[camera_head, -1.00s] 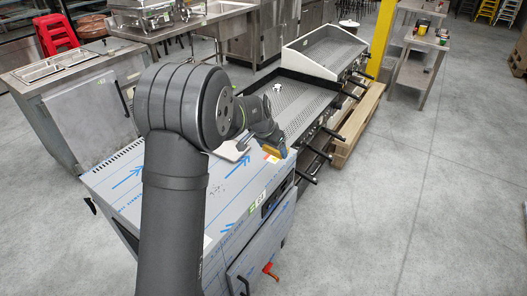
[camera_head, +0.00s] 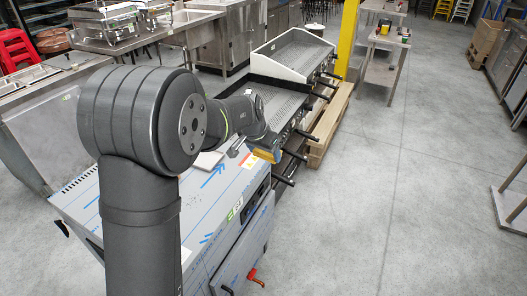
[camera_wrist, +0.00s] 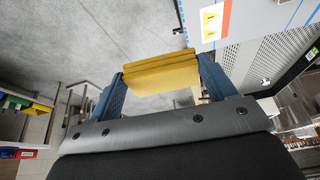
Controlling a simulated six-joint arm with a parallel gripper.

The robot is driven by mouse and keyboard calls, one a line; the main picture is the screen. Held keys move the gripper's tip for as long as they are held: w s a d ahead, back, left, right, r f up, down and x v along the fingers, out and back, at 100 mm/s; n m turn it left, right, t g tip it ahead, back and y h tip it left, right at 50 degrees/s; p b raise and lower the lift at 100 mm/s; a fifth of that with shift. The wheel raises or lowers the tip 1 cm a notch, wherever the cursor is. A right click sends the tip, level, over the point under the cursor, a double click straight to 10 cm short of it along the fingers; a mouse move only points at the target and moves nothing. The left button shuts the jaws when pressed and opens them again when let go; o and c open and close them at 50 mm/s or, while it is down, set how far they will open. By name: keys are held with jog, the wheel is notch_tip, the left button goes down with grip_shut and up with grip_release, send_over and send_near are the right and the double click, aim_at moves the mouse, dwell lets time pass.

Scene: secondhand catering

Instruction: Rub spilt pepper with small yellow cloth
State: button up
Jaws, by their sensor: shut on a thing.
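The yellow cloth (camera_wrist: 162,72) is folded and pinched between the two blue fingers of my gripper (camera_wrist: 160,82). In the head view the cloth (camera_head: 264,155) shows small at the end of my gripper (camera_head: 263,148), near the far right corner of the steel cabinet top (camera_head: 225,185). In the wrist view the cloth is seen against grey floor, beside the cabinet edge with its warning label (camera_wrist: 215,20); I cannot tell its height. I cannot make out spilt pepper; my arm hides part of the top.
A pale flat thing (camera_head: 207,160) lies on the cabinet top, partly behind my arm. Griddles (camera_head: 275,103) stand beyond the cabinet, with a wooden pallet (camera_head: 330,125) to their right. The floor (camera_head: 370,200) to the right is open.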

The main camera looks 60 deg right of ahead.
aim_at(196, 194)
jog(key=w+a+f+n+t+y, duration=0.15)
jog(key=w+a+n, duration=0.35)
jog(key=w+a, duration=0.6)
jog(key=w+a+f+n+t, duration=0.2)
jog(key=w+a+n, duration=0.3)
jog(key=a, duration=1)
jog(key=shift+m, duration=0.5)
jog(key=shift+w+f, duration=0.2)
jog(key=shift+f, duration=0.85)
jog(key=shift+w+f, duration=0.25)
jog(key=shift+f, duration=0.75)
jog(key=shift+w+f, duration=0.2)
jog(key=shift+f, duration=0.85)
jog(key=shift+d+f, duration=0.35)
jog(key=shift+f, duration=0.3)
jog(key=shift+c, duration=0.4)
jog(key=shift+d+f+h, duration=0.15)
jog(key=shift+d+h, duration=0.1)
jog(key=shift+d, duration=4.6)
jog(key=shift+a, duration=5.3)
notch_tip(196, 194, up, 8)
